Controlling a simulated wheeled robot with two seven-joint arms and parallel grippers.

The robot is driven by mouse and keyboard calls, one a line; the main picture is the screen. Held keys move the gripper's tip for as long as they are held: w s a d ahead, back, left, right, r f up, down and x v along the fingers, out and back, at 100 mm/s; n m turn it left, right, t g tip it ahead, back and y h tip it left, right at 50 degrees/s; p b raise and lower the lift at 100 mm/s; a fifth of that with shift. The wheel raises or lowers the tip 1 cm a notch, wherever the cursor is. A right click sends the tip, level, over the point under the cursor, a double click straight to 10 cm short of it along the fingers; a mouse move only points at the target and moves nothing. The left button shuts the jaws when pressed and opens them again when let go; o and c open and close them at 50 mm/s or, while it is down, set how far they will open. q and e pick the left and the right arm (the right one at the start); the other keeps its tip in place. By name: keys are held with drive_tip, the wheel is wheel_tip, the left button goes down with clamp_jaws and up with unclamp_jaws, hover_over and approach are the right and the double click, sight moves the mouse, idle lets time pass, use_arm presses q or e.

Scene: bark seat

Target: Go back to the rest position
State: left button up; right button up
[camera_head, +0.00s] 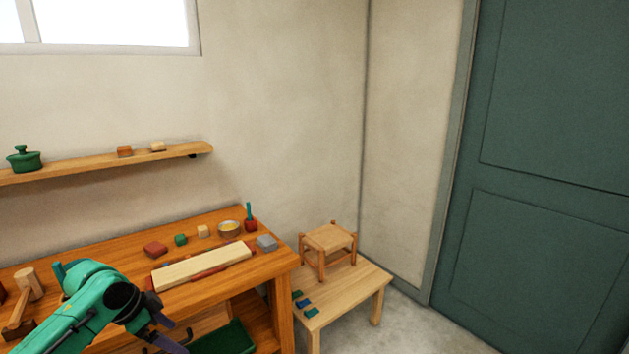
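My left arm comes in from the lower left, in front of the workbench (110,246). My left gripper (170,340) points down at the bottom edge of the view, in front of the bench's front edge. Its fingers are small and partly cut off, so I cannot tell whether it is open or shut, and I see nothing clearly held. My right gripper is not in view. A small stool (328,238) with a woven-looking seat stands upright on a low wooden table (350,292) right of the bench.
On the bench are a pale board (203,266) between reddish strips, a bowl (229,228), small blocks (155,248) and a mallet (29,284). A green tray (225,338) sits below. A shelf (90,165) holds a green pot (24,160). Floor (420,325) is clear before the door (550,180).

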use_arm(q)
drive_tip(key=w+a+f+n+t+y, duration=0.1)
drive_tip(key=a+f+n, duration=0.15)
drive_tip(key=f, duration=0.65)
drive_tip(key=w+a+f+n, duration=0.1)
drive_tip(key=a+f+n, duration=0.15)
drive_tip(key=f, duration=0.75)
drive_tip(key=s+a+f+n+y, duration=0.1)
drive_tip(key=s+f, duration=0.5)
drive_tip(key=f, duration=0.3)
drive_tip(key=s+f+n+y, duration=0.1)
drive_tip(key=s+f+n, duration=0.1)
drive_tip(key=s+f, duration=0.5)
drive_tip(key=s+d+f+g, duration=0.1)
drive_tip(key=s+d+f, duration=0.2)
drive_tip(key=s, duration=0.6)
drive_tip(key=s+d+f+g, duration=0.1)
drive_tip(key=s+d+f, duration=0.2)
drive_tip(key=s+f, duration=0.4)
drive_tip(key=s+d+f+g, duration=0.1)
drive_tip(key=s+d+f, duration=0.3)
drive_tip(key=s, duration=0.8)
drive_tip(key=shift+s+f+m+y, duration=0.2)
drive_tip(key=shift+f+m+y, duration=0.1)
drive_tip(key=shift+f+m, duration=0.15)
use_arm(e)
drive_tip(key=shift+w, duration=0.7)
